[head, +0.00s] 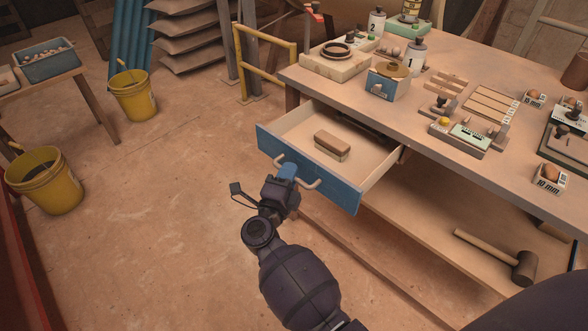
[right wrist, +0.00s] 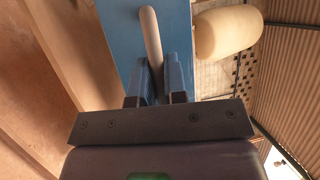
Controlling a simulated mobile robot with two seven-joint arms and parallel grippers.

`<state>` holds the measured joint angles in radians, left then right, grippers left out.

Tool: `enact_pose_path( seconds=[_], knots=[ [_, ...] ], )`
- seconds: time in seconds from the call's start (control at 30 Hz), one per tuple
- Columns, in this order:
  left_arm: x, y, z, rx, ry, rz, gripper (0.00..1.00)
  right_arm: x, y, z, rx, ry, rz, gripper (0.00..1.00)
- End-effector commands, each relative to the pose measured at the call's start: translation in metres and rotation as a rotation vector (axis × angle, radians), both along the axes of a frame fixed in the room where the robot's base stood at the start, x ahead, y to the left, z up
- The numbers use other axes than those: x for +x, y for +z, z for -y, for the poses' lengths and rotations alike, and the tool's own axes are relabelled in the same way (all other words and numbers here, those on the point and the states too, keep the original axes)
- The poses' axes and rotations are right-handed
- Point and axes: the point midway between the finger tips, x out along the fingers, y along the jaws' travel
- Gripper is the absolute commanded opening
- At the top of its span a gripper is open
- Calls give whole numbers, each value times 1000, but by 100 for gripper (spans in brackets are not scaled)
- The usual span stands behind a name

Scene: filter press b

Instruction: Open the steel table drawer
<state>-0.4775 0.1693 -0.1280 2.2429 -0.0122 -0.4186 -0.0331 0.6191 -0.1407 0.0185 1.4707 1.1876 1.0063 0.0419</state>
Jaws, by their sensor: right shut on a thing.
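The drawer (head: 345,180) has a blue front and is pulled well out from under the steel table (head: 452,128). A brush or block with a wooden top (head: 331,145) lies inside it. The drawer's pale bar handle (head: 311,184) crosses the front. My right gripper (head: 287,170) is at the handle's middle, shut on it. In the right wrist view the handle (right wrist: 150,40) runs between the two fingers (right wrist: 161,80), with the blue drawer front (right wrist: 118,35) behind it. My left gripper is not in view.
A mallet (head: 520,265) lies on the lower shelf (head: 420,225). The tabletop holds a blue box (head: 385,84), trays and small weights. Yellow buckets (head: 134,94) and a side table (head: 88,74) stand at left. The floor left of the drawer is clear.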

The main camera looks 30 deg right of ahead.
Motion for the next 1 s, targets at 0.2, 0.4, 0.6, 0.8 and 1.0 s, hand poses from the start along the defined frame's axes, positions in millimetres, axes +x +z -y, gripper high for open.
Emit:
enact_pose_path(
  seconds=[0.2,0.4,0.6,0.8,1.0],
  knots=[
    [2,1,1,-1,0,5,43,-2,0,-7,1,1,1,0],
    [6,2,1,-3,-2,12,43,-2,1,-8,-1,1,0,0],
    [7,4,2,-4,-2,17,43,-2,1,-8,-1,1,0,0],
    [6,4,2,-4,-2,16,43,-2,0,-8,0,0,0,22],
    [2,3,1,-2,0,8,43,-3,0,-8,0,0,0,22]
  ],
)
